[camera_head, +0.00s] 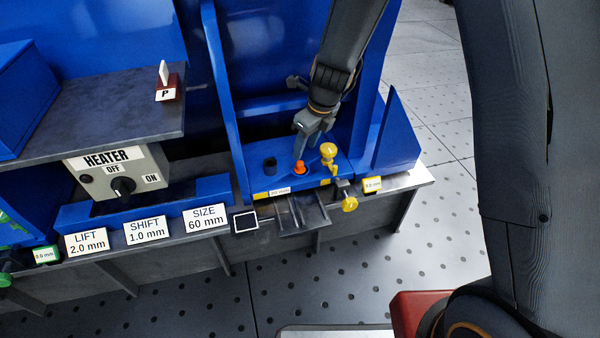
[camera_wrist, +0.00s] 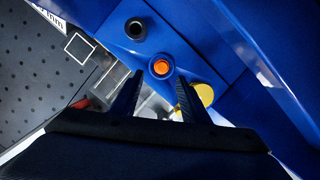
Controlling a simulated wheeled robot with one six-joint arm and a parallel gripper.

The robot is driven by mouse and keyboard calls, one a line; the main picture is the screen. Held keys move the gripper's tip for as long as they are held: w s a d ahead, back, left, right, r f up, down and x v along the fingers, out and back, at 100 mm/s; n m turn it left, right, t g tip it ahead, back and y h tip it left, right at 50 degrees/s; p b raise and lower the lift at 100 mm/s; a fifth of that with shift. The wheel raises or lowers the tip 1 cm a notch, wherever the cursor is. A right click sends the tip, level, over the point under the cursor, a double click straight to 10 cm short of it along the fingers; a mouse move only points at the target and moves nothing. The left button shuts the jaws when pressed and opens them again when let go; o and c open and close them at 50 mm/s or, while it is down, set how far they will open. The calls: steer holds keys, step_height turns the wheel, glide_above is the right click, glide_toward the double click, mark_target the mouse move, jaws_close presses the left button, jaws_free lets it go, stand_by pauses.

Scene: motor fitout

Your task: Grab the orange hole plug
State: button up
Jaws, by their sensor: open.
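The orange hole plug (camera_head: 300,168) stands on the blue fixture block between a dark plug and a yellow knob. In the wrist view the orange plug (camera_wrist: 161,67) shows as a round orange top in a blue ring, just beyond my fingertips and between their lines. My gripper (camera_head: 301,156) is open, with its fingers close above the plug in the head view. The gripper also shows in the wrist view (camera_wrist: 160,82), with its two dark fingers apart and nothing between them. I cannot tell whether a finger touches the plug.
A black plug (camera_head: 270,163) sits left of the orange one, and a yellow knob (camera_head: 328,151) sits close on its right. A second yellow knob (camera_head: 349,204) is at the front. Blue walls rise on both sides. A heater box (camera_head: 118,172) stands left.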

mark_target(300, 162)
steer(key=b+x, duration=0.3)
steer(key=x, duration=0.4)
steer(key=shift+w+f+b, duration=0.25)
steer(key=shift+f+b, duration=0.1)
jaws_close()
steer(key=shift+r, duration=0.2)
